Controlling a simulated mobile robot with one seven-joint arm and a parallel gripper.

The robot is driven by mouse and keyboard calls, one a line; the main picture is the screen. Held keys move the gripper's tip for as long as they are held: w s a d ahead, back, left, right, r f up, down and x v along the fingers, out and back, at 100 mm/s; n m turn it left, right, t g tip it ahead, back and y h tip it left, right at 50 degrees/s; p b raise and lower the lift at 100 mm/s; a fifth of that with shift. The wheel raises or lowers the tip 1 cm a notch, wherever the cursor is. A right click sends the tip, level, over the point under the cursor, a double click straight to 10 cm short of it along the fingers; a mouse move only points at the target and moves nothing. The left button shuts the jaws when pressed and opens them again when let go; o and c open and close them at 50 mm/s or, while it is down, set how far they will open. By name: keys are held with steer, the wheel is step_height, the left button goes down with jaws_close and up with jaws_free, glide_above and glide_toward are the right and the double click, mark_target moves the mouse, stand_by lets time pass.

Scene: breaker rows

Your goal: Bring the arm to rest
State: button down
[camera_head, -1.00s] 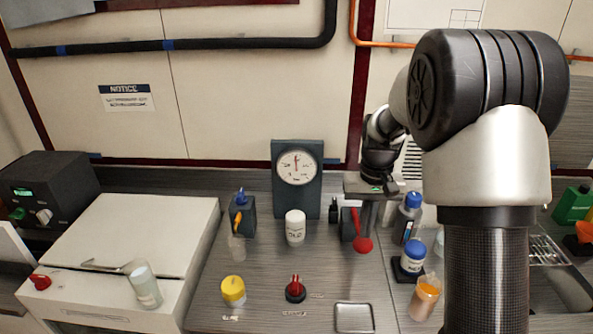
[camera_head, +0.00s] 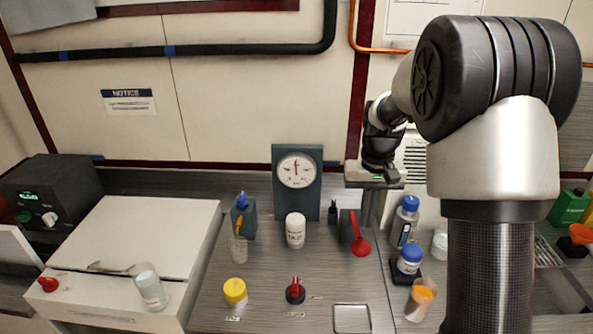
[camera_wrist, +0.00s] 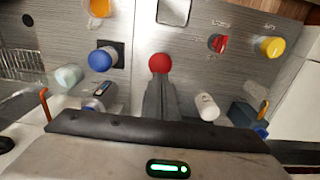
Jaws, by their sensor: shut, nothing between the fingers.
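My gripper (camera_head: 370,218) hangs above the bench, pointing down, just right of and partly behind a red lever (camera_head: 360,246) with a round knob. In the wrist view its shut fingers (camera_wrist: 160,88) show in the middle, with nothing between them. The lever's red knob (camera_wrist: 160,63) shows just past the fingertips there. I cannot tell whether the fingers touch the lever. My arm comes down from the right side of the head view.
A dial gauge (camera_head: 296,170) stands at the back, with a white jar (camera_head: 295,230) before it. Blue-capped bottles (camera_head: 410,259) and an orange-filled beaker (camera_head: 420,300) stand to the right. A red knob (camera_head: 295,290), a yellow knob (camera_head: 235,291) and a metal tray (camera_head: 351,318) are in front.

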steer(key=s+r+t, duration=0.4)
steer(key=s+r, duration=1.2)
steer(key=s, duration=0.1)
steer(key=s+t, duration=0.1)
steer(key=s, duration=0.8)
steer(key=shift+f+t, duration=0.25)
steer(key=shift+t, duration=0.05)
